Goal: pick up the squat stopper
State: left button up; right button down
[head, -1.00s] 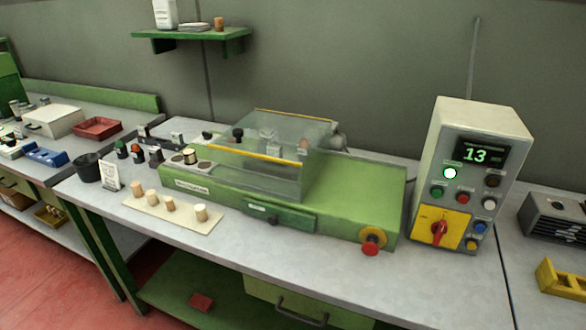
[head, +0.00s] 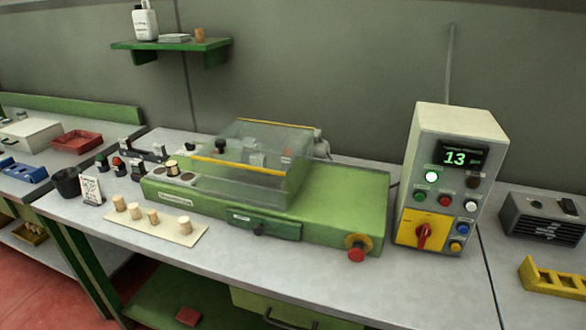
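Several cork stoppers stand upright in a row on a cream board at the front left of the bench. They are a left-end stopper (head: 119,203), a second stopper (head: 135,211), a small third stopper (head: 153,216) and a wider right-end stopper (head: 185,226). At this size I cannot tell surely which is the squat one. Another cork-coloured piece (head: 172,165) sits on the left end of the green machine (head: 335,205). Neither of my grippers is in view.
The cream board (head: 160,235) lies before the machine, which has a clear cover (head: 250,175). A black cup (head: 67,183) and a white card (head: 91,190) stand left of the board. A control box (head: 440,190) reading 13 stands right. The bench front is clear.

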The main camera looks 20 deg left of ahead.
aim_at(171, 166)
jog(key=u, duration=1.4)
jog(key=z, duration=0.2)
